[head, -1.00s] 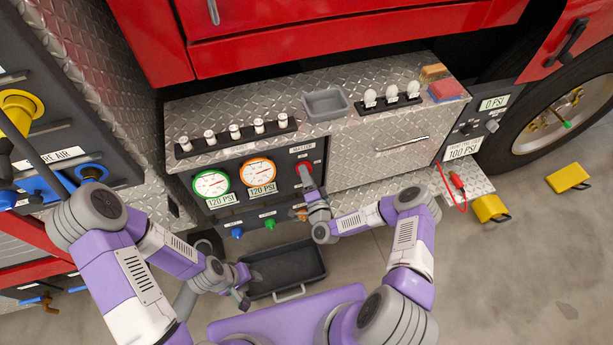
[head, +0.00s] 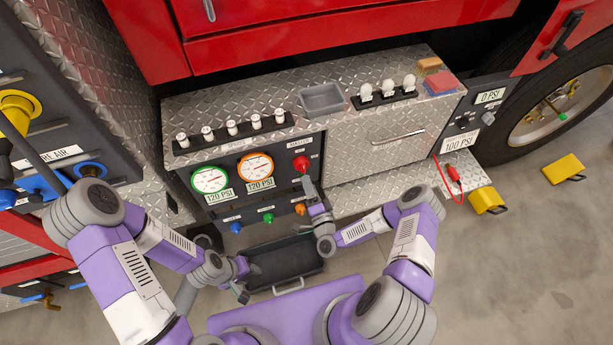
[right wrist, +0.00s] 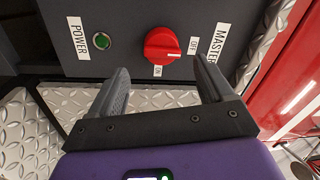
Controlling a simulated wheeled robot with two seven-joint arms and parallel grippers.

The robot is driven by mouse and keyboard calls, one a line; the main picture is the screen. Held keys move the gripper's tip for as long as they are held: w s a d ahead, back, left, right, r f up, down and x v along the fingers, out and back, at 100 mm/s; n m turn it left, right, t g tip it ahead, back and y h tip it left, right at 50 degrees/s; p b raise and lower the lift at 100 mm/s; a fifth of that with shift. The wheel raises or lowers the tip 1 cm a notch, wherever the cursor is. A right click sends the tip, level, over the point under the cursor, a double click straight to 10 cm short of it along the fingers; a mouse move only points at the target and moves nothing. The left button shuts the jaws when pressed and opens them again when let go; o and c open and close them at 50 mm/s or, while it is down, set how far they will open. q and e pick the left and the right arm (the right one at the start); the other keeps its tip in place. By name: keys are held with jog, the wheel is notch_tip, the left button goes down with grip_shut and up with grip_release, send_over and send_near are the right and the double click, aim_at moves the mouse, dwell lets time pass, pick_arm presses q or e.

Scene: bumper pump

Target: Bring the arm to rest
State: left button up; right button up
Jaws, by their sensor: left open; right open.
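The red master knob (head: 301,162) is on the dark pump panel, at its upper right. In the right wrist view the knob (right wrist: 162,48) sits between OFF and ON labels, with a white mark on its right part. My right gripper (head: 309,186) is open and empty, just in front of and below the knob. In the right wrist view its two fingers (right wrist: 160,88) stand apart, with nothing between them, and a gap to the knob shows. My left gripper (head: 244,282) is open and empty, low by the black tray (head: 298,284).
A green power light (right wrist: 101,40) shows left of the knob in the right wrist view. Two gauges (head: 256,167) and small blue, green and orange knobs (head: 300,209) are on the panel. A metal step (head: 355,193) juts out at right. Yellow chocks (head: 563,168) lie on the floor.

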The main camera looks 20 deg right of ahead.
jog(key=shift+s, duration=0.6)
jog(key=s+a+f+n+g+y, duration=0.4)
jog(key=a+n+g+y, duration=0.1)
jog(key=a+n+g, duration=0.25)
jog(key=s+d+r+n+g+h, duration=0.1)
jog(key=s+n+g, duration=0.3)
jog(key=s+g, duration=0.7)
jog(key=s, duration=0.5)
jog(key=shift+s+d+r, duration=0.15)
jog(key=shift+s+r, duration=0.05)
jog(key=shift+r, duration=0.05)
